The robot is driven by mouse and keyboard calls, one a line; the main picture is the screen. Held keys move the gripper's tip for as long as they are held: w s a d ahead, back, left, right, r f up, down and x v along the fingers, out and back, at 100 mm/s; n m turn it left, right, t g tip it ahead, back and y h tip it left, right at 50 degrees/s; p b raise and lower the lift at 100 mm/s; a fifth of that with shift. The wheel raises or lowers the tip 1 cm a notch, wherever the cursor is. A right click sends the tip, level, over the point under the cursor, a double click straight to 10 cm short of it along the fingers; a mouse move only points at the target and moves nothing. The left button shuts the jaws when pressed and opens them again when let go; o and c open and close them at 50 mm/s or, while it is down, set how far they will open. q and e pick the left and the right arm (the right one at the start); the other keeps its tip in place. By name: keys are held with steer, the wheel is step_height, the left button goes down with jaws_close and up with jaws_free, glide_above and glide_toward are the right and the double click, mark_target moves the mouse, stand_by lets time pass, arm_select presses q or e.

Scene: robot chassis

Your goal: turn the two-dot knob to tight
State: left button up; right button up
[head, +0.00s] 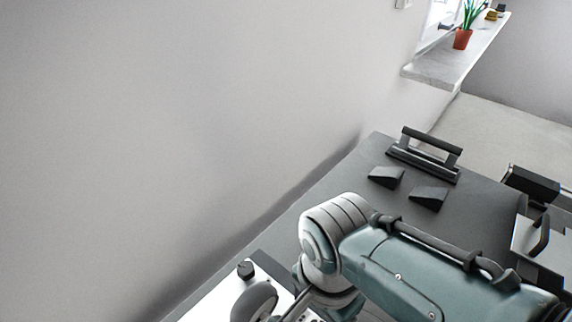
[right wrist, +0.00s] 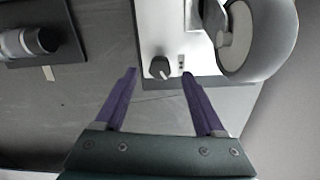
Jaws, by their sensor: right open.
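A small black knob (head: 245,269) stands on a white panel (head: 222,298) at the bottom of the head view. The knob also shows in the right wrist view (right wrist: 160,67), near the panel's edge, with a small dark mark on the panel to its right. I cannot make out dots on it or a tight mark. My right gripper (right wrist: 158,74) is open, its two purple fingers apart. The knob appears in the gap between the fingertips, and neither finger visibly touches it. In the head view my right arm hides the gripper. My left gripper is not in view.
A grey wheel (right wrist: 256,38) sits on the panel close to the right finger. A dark mount with a cylinder (right wrist: 22,42) is at the left. In the head view, two black wedges (head: 428,197) and a black handle (head: 430,150) lie on the dark table top (head: 345,178), beside the wall.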

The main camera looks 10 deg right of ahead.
arm_select(q)
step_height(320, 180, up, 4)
steer(key=p, duration=0.3)
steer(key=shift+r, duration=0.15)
arm_select(e)
step_height(320, 180, up, 7)
